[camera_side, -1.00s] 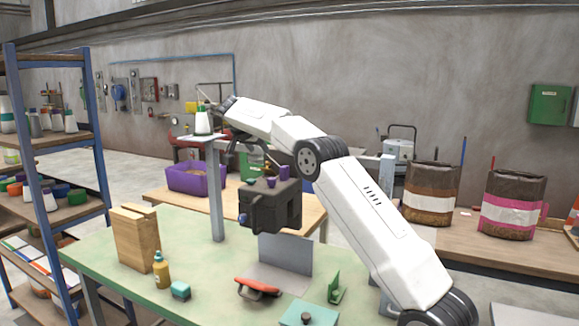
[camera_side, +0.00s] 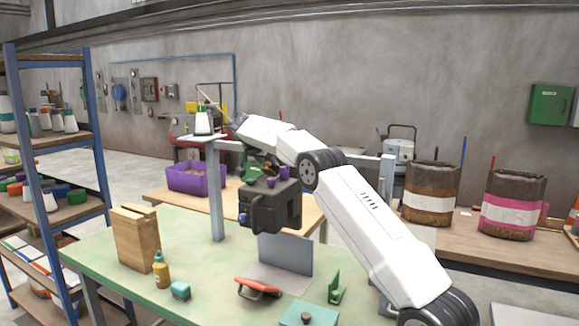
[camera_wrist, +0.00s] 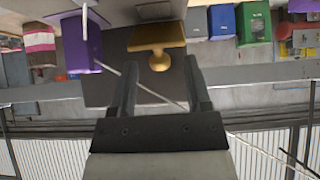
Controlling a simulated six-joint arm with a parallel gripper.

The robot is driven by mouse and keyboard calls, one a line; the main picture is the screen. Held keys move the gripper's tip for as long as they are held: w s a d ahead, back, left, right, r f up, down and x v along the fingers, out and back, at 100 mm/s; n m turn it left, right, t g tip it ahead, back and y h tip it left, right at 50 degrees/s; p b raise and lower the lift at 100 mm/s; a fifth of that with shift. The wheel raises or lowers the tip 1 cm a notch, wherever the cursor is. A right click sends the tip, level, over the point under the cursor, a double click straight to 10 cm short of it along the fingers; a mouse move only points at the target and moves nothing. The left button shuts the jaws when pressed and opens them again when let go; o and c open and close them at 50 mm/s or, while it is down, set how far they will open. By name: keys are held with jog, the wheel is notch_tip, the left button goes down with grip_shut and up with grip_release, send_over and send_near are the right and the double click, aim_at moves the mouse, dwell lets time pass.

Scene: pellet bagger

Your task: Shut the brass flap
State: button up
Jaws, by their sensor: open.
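The brass flap (camera_wrist: 156,37), a gold plate with a rounded knob (camera_wrist: 159,61), shows in the wrist view against a dark grey surface. My gripper (camera_wrist: 159,66) is open, its two dark fingers spread either side of the knob's line. The fingers look apart from the knob; I cannot tell the depth gap. In the side view a dark box-shaped machine (camera_side: 272,206) hangs above the green bench. My gripper is above and behind it, partly hidden by the arm. The brass flap cannot be made out in the side view.
A purple panel (camera_wrist: 82,42) stands left of the flap in the wrist view. In the side view, a grey post (camera_side: 216,195) rises left of the machine. A purple bin (camera_side: 196,180) sits behind. A wooden block (camera_side: 134,238) and a yellow bottle (camera_side: 161,270) stand on the bench.

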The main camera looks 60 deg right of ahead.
grip_shut()
jog(key=shift+a, duration=0.1)
jog(key=shift+a+f+h, duration=0.15)
jog(key=shift+a+h, duration=0.05)
jog(key=shift+h, duration=0.5)
grip_release()
jog(key=shift+a, duration=0.15)
